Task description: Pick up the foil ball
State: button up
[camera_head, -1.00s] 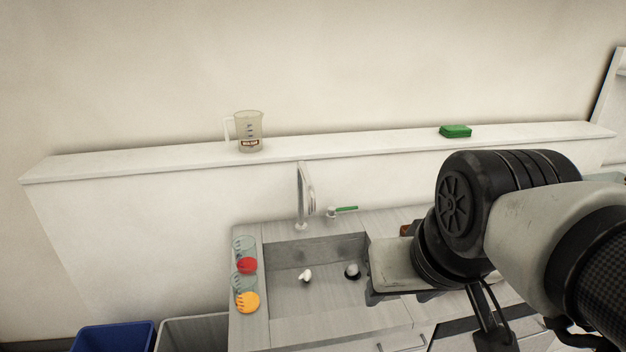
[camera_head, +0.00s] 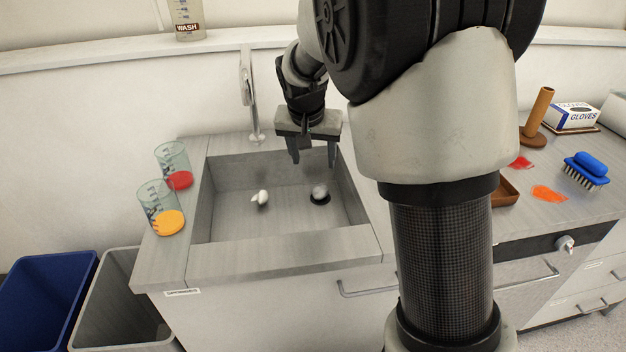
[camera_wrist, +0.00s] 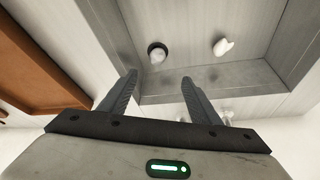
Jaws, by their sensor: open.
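A small grey foil ball (camera_head: 320,191) lies at the dark drain on the floor of the sink (camera_head: 228,222). It also shows in the wrist view (camera_wrist: 157,57), just beyond my fingertips. My gripper (camera_head: 313,162) points down over the sink, above the ball and apart from it. Its two fingers are open with nothing between them, as the wrist view (camera_wrist: 159,77) also shows. A white crumpled piece (camera_head: 260,198) lies on the sink floor to the left of the ball; the wrist view shows it to the right (camera_wrist: 223,47).
A faucet (camera_head: 248,95) stands behind the sink. A brown tray (camera_head: 504,192), blue brush (camera_head: 586,168) and glove box (camera_head: 574,116) are on the right counter.

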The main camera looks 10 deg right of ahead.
jog(key=b, duration=0.2)
send_over(320, 188)
jog(key=s+a, duration=0.1)
jog(key=s, duration=0.1)
notch_tip(320, 188, down, 9)
jog(key=shift+a+f, duration=0.15)
jog(key=x, duration=0.1)
jog(key=b+x, duration=0.1)
jog(key=x, duration=0.3)
jog(key=shift+s+d+b, duration=0.1)
jog(key=shift+d+b, duration=0.2)
jog(key=shift+b, duration=0.1)
jog(key=shift+w+f, duration=0.2)
jog(key=shift+f, duration=0.1)
jog(key=c, duration=1.1)
